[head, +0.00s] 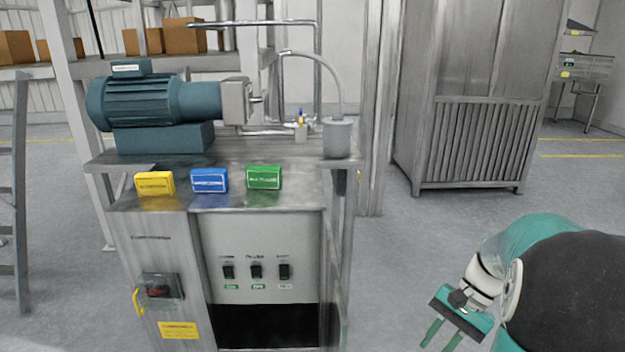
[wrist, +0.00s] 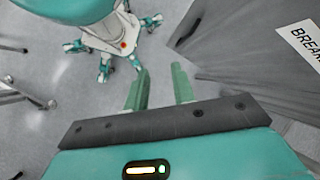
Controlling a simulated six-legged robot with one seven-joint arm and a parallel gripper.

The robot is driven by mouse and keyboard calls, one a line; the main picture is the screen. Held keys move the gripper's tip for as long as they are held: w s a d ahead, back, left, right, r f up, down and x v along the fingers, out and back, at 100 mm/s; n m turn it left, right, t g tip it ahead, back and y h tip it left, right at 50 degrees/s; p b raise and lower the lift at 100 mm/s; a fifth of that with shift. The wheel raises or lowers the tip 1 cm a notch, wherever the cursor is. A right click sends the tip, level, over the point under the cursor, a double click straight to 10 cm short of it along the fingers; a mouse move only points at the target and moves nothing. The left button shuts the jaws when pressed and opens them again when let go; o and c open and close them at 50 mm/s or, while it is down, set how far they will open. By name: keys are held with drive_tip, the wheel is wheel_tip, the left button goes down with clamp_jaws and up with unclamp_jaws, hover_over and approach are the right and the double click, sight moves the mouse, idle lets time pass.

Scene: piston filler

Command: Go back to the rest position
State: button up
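My gripper (head: 443,341) is at the lower right in the head view, to the right of the piston filler (head: 262,225) and apart from it. Its two green fingers point down and are spread with nothing between them. In the wrist view my gripper (wrist: 163,82) shows the same two fingers apart over bare grey floor. The piston filler carries a teal motor (head: 155,100), and yellow (head: 155,183), blue (head: 209,181) and green (head: 264,178) blocks stand along its front ledge. Its panel has three black switches and a red rotary switch (head: 158,291).
A large grey metal cabinet (head: 480,140) stands at the back right. A ladder (head: 18,200) is at the left edge, and shelves with cardboard boxes (head: 185,36) are behind the filler. The floor (head: 410,240) between filler and gripper is clear. In the wrist view a grey labelled surface (wrist: 255,50) is at upper right.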

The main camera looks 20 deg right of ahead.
drive_tip(key=s+a+r+n+t+h, duration=0.2)
drive_tip(key=a+r+n, duration=0.3)
drive_tip(key=a, duration=0.5)
drive_tip(key=s+a+r+n+t+h, duration=0.2)
drive_tip(key=a+r+n+t+h, duration=0.2)
drive_tip(key=a, duration=0.7)
drive_tip(key=r+n, duration=0.1)
drive_tip(key=n, duration=0.1)
drive_tip(key=shift+s+r+n, duration=0.2)
drive_tip(key=shift+r+n, duration=0.1)
drive_tip(key=shift+d, duration=0.1)
